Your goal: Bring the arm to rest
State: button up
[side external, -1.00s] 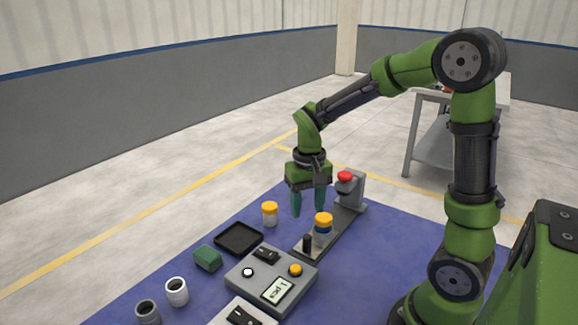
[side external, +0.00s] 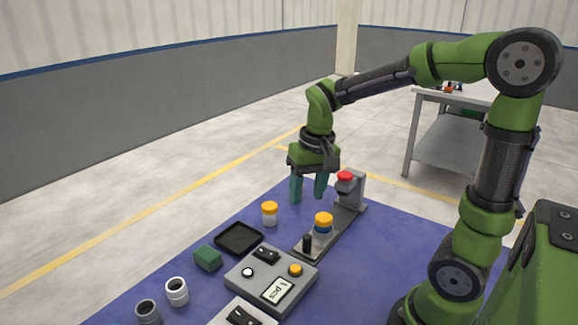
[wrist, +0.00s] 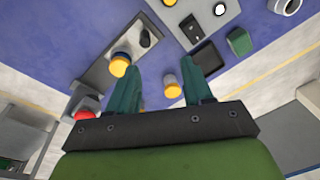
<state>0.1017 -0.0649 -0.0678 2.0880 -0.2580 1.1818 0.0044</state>
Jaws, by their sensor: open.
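My gripper (side external: 309,188) is open and empty, held in the air above the far part of the blue mat (side external: 392,238). Its two teal fingers also show in the wrist view (wrist: 160,92), spread apart with nothing between them. A white jar with an orange lid (side external: 270,214) stands on the mat below and left of the gripper. A stack with an orange top and a blue band (side external: 323,223) stands on the grey fixture, below and right of the gripper. The fingers look clear of both.
The grey fixture has a red knob (side external: 344,176) on its post. A metal table (side external: 445,135) stands behind. Air above the mat is free.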

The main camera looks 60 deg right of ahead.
jog(key=s+a+r+n+t+y, duration=0.1)
jog(key=s+a+r+n+t, duration=0.1)
jog(key=s+a+r+t, duration=0.3)
jog(key=shift+s+a+r+t+y, duration=0.3)
jog(key=shift+s+a+r+t, duration=0.1)
jog(key=shift+s+a, duration=1.05)
